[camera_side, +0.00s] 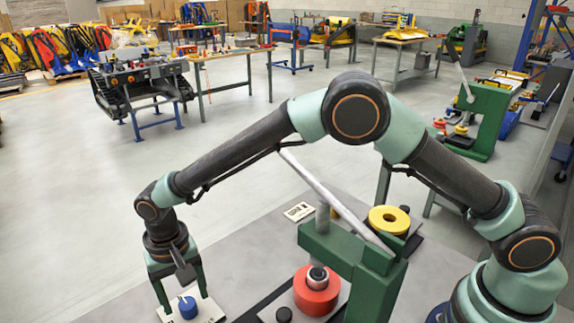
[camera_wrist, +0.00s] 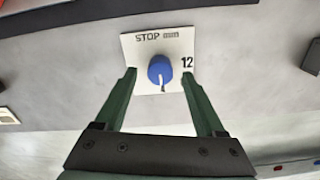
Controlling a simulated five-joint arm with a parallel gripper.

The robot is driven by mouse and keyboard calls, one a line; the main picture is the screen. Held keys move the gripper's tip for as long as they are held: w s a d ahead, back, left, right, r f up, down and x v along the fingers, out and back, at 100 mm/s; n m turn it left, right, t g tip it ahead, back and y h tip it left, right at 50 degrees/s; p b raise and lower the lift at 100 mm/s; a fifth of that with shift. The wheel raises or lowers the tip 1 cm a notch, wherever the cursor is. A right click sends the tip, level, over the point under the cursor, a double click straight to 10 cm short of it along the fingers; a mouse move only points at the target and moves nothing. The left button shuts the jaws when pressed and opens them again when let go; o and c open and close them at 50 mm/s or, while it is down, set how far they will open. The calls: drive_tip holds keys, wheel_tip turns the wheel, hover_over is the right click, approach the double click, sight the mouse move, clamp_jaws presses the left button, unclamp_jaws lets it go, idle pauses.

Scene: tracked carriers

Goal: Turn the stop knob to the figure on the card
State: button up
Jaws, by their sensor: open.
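The stop knob is blue with a white pointer line; it shows in the wrist view (camera_wrist: 156,66) and the side view (camera_side: 187,308). It sits on a white plate (camera_wrist: 135,44) marked "STOP mm", with "12" at its right edge. In the wrist view the pointer faces down, toward my gripper's palm. My gripper (camera_wrist: 159,76) is open, with one green finger on each side of the knob; I cannot tell whether they touch it. It also shows in the side view (camera_side: 182,297). A small printed card (camera_side: 299,212) lies on the table; its figure is too small to read.
A green lever press (camera_side: 330,246) stands right of the knob plate, its pale lever slanting across. The grey tabletop (camera_side: 235,258) between knob plate and card is clear.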

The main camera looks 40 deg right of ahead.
drive_tip(key=shift+f, duration=0.6)
clamp_jaws()
drive_tip(key=n, duration=0.4)
drive_tip(key=shift+n, duration=2.4)
